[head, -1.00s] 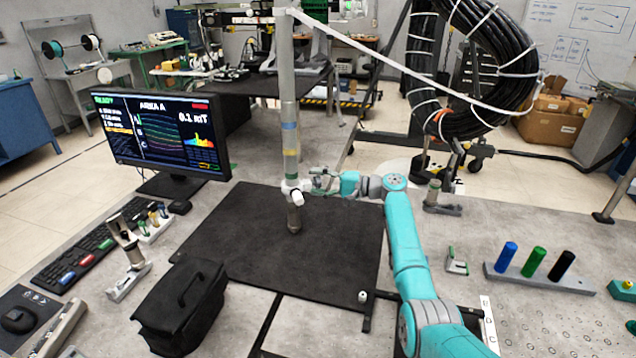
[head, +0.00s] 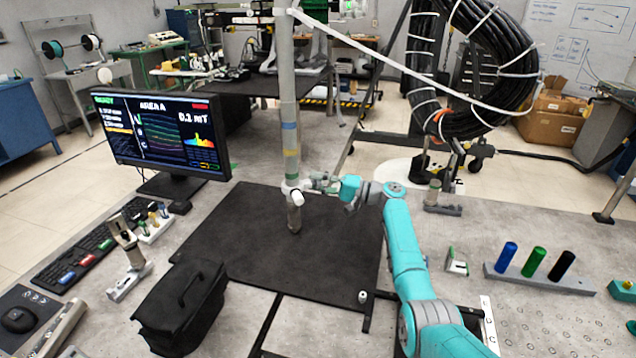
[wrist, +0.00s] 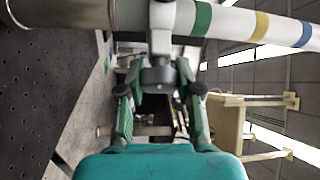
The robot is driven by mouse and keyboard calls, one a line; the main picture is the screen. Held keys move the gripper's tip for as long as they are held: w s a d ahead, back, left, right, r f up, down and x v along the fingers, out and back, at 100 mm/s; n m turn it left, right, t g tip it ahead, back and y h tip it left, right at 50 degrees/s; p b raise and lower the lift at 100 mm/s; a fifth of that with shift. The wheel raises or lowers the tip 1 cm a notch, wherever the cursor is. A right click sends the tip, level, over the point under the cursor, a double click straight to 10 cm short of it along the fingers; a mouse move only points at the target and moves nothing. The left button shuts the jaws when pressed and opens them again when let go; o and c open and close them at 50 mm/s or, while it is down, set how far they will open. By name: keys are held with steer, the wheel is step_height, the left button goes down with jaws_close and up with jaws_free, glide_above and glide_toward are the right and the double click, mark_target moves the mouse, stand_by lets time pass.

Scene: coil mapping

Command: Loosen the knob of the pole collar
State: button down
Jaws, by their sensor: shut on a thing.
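The pole (head: 290,110) stands upright over the dark mat, with coloured bands of blue, yellow and green. The white pole collar (head: 293,187) sits below the green band. In the wrist view the pole runs across the top and the white collar (wrist: 163,18) is around it. The grey knob (wrist: 158,76) sticks out from the collar towards my wrist camera, between my fingers. My gripper (head: 312,183) is at the collar's right side; in the wrist view its green-and-grey fingers (wrist: 158,84) are shut on the knob from both sides. The fingertips' contact is partly hidden.
The dark mat (head: 250,255) lies under the pole. A monitor (head: 160,135) stands to the left and a black case (head: 180,310) at the front left. A rack with blue, green and black cylinders (head: 530,275) is at the right. A white cable (head: 400,75) slopes from the pole top.

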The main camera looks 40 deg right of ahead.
stand_by(0.3)
steer(key=c, duration=0.7)
jaws_free()
steer(key=shift+c, duration=0.2)
steer(key=v, duration=1.2)
steer(key=shift+f, duration=0.1)
